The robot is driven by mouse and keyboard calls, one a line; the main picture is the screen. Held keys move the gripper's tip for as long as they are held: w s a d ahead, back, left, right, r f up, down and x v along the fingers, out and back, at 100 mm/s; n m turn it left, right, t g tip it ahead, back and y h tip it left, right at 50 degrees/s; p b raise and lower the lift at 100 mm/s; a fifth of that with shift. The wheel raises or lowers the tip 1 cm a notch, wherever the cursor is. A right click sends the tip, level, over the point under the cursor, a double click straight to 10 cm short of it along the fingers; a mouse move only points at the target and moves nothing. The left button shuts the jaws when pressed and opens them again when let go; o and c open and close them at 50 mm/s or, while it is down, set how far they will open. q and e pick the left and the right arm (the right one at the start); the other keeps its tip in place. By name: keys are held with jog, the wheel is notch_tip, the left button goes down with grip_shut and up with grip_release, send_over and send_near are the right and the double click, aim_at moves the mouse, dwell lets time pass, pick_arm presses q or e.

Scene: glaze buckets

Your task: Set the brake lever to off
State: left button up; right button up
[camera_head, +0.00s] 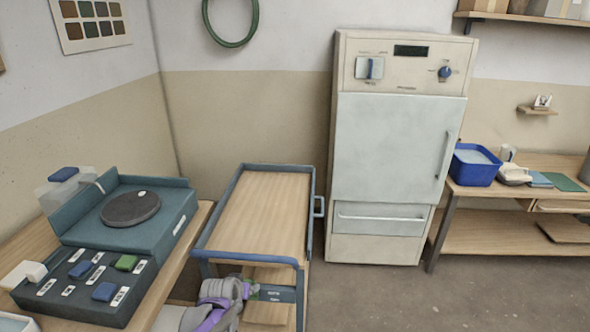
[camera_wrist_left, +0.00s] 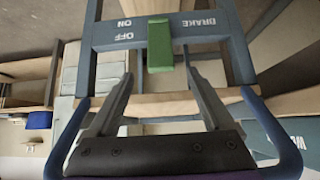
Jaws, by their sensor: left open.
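The brake lever (camera_wrist_left: 160,42) is a green bar on the dark blue brake panel (camera_wrist_left: 105,38) of the cart. Its white ON, OFF and BRAKE labels appear upside down in the left wrist view. I cannot tell which setting the lever marks. My left gripper (camera_wrist_left: 157,74) is open, its two grey fingers on either side of the lever's near end; contact is not clear. In the head view my left gripper (camera_head: 247,291) is at the cart's front, beside the panel (camera_head: 282,295), and mostly hides the lever. My right gripper is not in view.
The blue-framed cart (camera_head: 300,215) has an empty wooden top. A bench with a dark turntable (camera_head: 130,208) and a button box (camera_head: 75,300) stands close on the left. A white kiln-like cabinet (camera_head: 385,150) stands behind right. Floor (camera_head: 420,300) is clear at right.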

pick_arm(q)
jog(key=s+d+r+g, duration=0.2)
jog(key=s, duration=1.7)
jog(key=s+d+r+g, duration=0.1)
jog(key=s+g, duration=0.1)
jog(key=s, duration=1.7)
jog(key=w+r+p, duration=0.3)
jog(key=r+p, duration=1)
jog(key=r, duration=0.1)
jog(key=shift+w+r+t, duration=0.15)
jog(key=shift+r+t, duration=0.15)
jog(key=shift+t, duration=0.1)
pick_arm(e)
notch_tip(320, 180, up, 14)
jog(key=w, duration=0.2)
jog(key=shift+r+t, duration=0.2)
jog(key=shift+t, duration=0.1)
pick_arm(q)
jog(key=shift+d, duration=0.1)
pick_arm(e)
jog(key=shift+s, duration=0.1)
